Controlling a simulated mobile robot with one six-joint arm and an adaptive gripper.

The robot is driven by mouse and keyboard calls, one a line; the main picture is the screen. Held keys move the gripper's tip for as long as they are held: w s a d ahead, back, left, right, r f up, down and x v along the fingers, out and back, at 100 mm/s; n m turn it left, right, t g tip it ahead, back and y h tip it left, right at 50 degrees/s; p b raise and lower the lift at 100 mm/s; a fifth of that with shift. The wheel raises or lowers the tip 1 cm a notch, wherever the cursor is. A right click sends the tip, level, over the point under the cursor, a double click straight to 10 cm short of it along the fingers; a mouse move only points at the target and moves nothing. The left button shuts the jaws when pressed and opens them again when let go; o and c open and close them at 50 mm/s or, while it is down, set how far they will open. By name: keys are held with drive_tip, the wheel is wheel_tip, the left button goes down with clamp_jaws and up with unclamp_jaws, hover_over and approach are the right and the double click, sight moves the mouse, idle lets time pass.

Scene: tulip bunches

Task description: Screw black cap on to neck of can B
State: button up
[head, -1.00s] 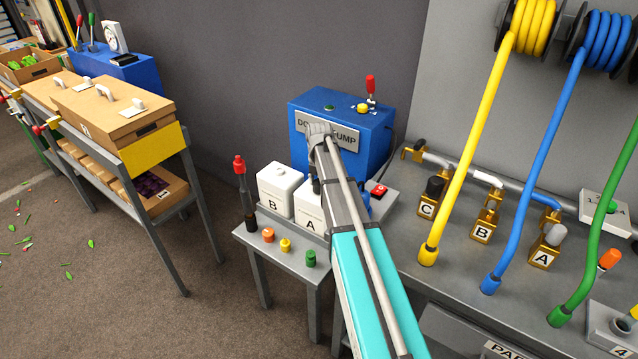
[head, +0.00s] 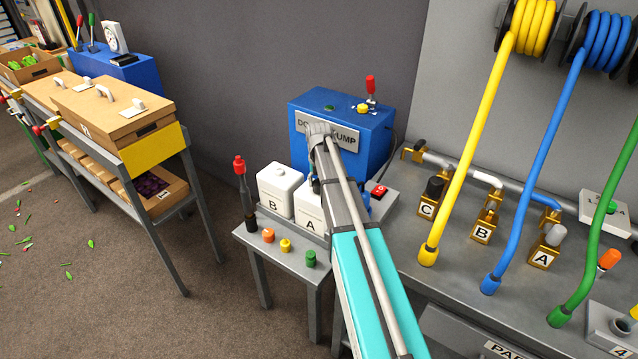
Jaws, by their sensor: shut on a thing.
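Can B (head: 279,190) is a white can with a black letter B, upright on the small grey side table. Its short white neck (head: 279,171) shows no dark cap. A black cap (head: 250,221) stands at the left front of the table, left of the orange cap. My arm reaches up from the bottom of the head view and ends near the blue pump. My gripper is hidden behind the arm, so its hold cannot be seen. A small greyish part shows beside the arm above can A; I cannot tell what it is.
Can A (head: 310,212) stands right of can B, partly behind my arm. Orange (head: 268,235), yellow (head: 286,245) and green (head: 311,258) caps line the table front. A red-topped bottle (head: 241,178) stands left of can B. The blue pump (head: 310,115) is behind.

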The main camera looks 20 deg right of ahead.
drive_tip(key=shift+r+p, duration=0.75)
drive_tip(key=shift+r, duration=0.05)
idle(1.1)
drive_tip(key=shift+r+p, duration=0.7)
drive_tip(key=shift+r, duration=0.25)
drive_tip(key=o, duration=1.2)
drive_tip(key=shift+s, duration=0.1)
